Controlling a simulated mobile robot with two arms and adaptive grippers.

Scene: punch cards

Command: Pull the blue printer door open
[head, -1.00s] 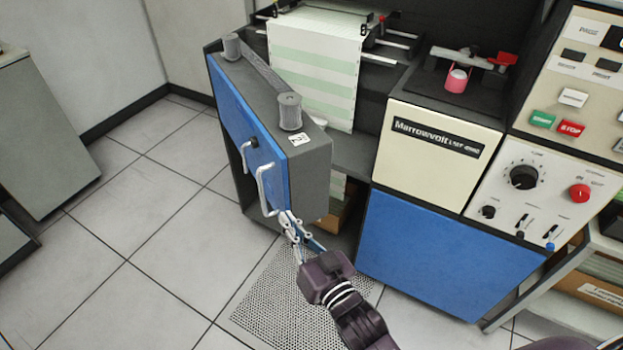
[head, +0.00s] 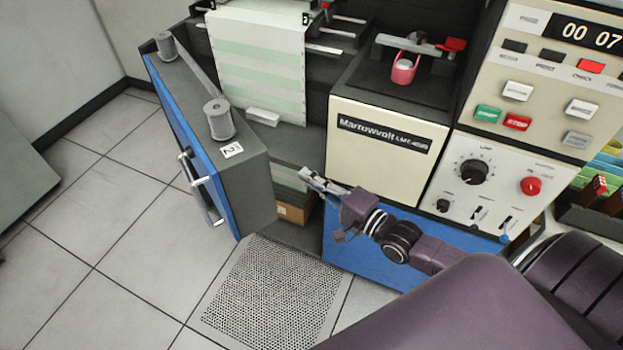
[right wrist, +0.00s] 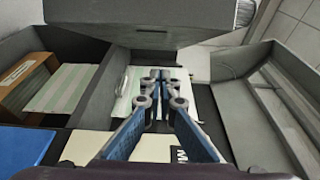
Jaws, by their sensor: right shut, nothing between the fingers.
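The blue printer door (head: 187,143) stands swung open to the left of the printer in the head view. In the right wrist view the shut fingers (right wrist: 160,80) point toward the striped paper, with the open door's inner side (right wrist: 265,110) probably at the right. My left gripper is not in view.
The printer's cream panel (head: 375,153) and lower blue panel (head: 345,250) stand close by my right arm. Striped paper (head: 258,65) hangs in the printer. A perforated floor tile (head: 272,295) lies below. The tiled floor at the left is clear.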

